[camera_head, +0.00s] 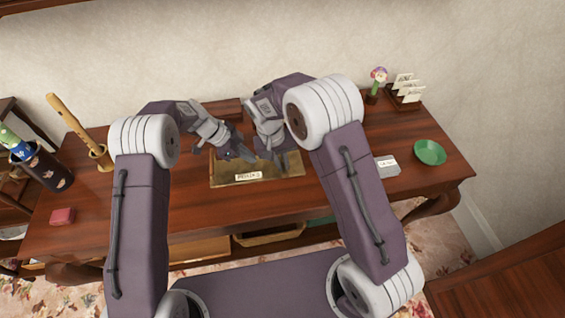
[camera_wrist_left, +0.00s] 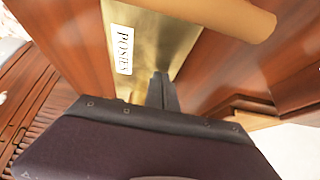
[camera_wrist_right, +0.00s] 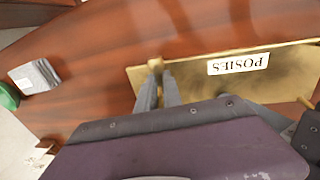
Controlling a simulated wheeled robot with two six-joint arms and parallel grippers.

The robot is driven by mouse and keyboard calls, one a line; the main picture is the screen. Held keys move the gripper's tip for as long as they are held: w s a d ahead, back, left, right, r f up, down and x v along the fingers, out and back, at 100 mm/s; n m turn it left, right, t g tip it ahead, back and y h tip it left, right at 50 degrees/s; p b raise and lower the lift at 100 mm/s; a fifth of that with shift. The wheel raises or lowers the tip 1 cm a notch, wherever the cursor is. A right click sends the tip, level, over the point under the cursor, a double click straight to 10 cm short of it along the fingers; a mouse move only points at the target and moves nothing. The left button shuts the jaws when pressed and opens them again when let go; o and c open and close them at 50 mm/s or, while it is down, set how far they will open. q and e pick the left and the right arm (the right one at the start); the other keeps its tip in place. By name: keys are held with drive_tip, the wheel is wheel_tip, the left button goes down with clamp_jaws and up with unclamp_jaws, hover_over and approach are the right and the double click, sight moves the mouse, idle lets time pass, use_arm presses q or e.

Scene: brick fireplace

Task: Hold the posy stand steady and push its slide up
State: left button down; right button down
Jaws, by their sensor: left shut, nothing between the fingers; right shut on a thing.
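A shallow brass tray (camera_head: 289,171) with a POSIES label (camera_head: 248,176) sits mid-table; its brass face and label also show in the left wrist view (camera_wrist_left: 124,49) and the right wrist view (camera_wrist_right: 238,64). My right gripper (camera_head: 279,163) is shut at the tray's end on a small brass piece (camera_wrist_right: 155,63), mostly hidden by the fingers. My left gripper (camera_head: 236,156) is shut and empty above the tray; its fingers show over the brass in the left wrist view (camera_wrist_left: 160,80). I cannot tell which part is the stand's slide.
A wooden rod in a holder (camera_head: 75,130) and a dark pot (camera_head: 40,165) stand at left, with a red block (camera_head: 62,216). At right are a flower in a pot (camera_head: 378,80), a card rack (camera_head: 405,92), a grey block (camera_head: 386,166) and a green dish (camera_head: 430,152).

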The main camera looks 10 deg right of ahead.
use_arm(q)
drive_tip(key=shift+s+a+f, duration=0.1)
drive_tip(key=shift+s+f, duration=0.1)
drive_tip(key=shift+f, duration=0.15)
use_arm(e)
drive_tip(key=shift+r, duration=1.75)
drive_tip(key=c, duration=1.5)
unclamp_jaws()
wheel_tip(320, 180, up, 12)
drive_tip(key=a, duration=0.2)
drive_tip(key=shift+s, duration=0.15)
use_arm(q)
drive_tip(key=shift+r, duration=0.1)
use_arm(e)
drive_tip(key=shift+a, duration=0.1)
